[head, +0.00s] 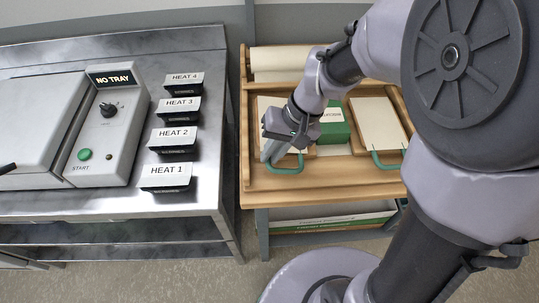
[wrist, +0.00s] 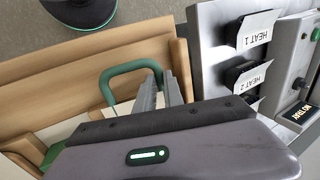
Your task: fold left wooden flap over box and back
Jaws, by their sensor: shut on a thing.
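The left wooden flap (head: 265,106) lies about flat on the wooden station, left of the green box (head: 334,128), with a pale sheet on top. Its green loop handle (head: 288,170) is at the front edge; it also shows in the wrist view (wrist: 108,82). My gripper (head: 268,152) is shut on this handle; in the wrist view its fingers (wrist: 160,92) meet the handle's right end. My wrist hides part of the flap and the box's left side. The right wooden flap (head: 378,124) lies flat right of the box, with its own green handle (head: 386,163).
A steel bench (head: 205,195) stands left, with a NO TRAY machine (head: 108,125) and several HEAT holders (head: 168,177). A raised wooden rim (head: 247,110) edges the station. A shelf with flat boxes (head: 330,218) is below. My arm fills the right side.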

